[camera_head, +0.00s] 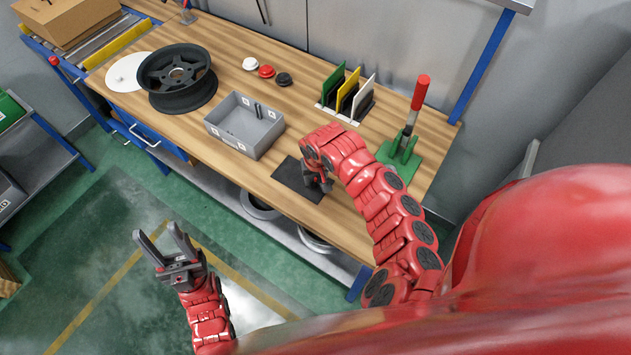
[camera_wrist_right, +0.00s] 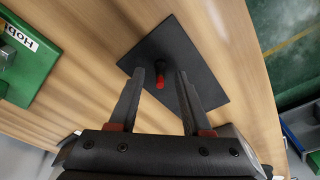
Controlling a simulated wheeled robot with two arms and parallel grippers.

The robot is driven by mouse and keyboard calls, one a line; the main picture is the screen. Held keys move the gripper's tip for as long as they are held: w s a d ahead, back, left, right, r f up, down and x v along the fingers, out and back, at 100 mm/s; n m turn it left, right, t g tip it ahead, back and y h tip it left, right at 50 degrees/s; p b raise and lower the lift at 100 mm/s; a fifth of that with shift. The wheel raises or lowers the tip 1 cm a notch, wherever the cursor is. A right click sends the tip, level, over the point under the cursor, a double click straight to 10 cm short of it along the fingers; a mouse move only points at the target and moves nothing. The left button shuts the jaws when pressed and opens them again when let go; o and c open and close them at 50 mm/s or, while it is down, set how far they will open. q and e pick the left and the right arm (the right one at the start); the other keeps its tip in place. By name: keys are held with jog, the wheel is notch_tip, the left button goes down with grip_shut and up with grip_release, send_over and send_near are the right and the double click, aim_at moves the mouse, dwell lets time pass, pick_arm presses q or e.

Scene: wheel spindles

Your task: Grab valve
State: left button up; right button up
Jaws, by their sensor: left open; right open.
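The valve (camera_wrist_right: 160,76), a small piece with a red end and a dark stem, stands on a dark square mat (camera_wrist_right: 215,85) in the right wrist view. My right gripper (camera_wrist_right: 162,70) is open, with its two dark fingers on either side of the valve; I cannot tell whether they touch it. In the head view my right gripper (camera_head: 318,184) points down over the mat (camera_head: 287,177) and hides the valve. My left gripper (camera_head: 160,236) is open and empty, in front of the bench above the floor.
On the wooden bench (camera_head: 310,88) stand a grey bin (camera_head: 270,136), a black wheel rim (camera_head: 192,95), coloured upright plates (camera_head: 348,89) and a green clamp with a red handle (camera_head: 420,93). Red, white and black caps lie at the back. The floor near my left gripper is clear.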

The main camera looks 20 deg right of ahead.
grip_shut()
dwell(0.3)
jog(key=shift+r, duration=0.1)
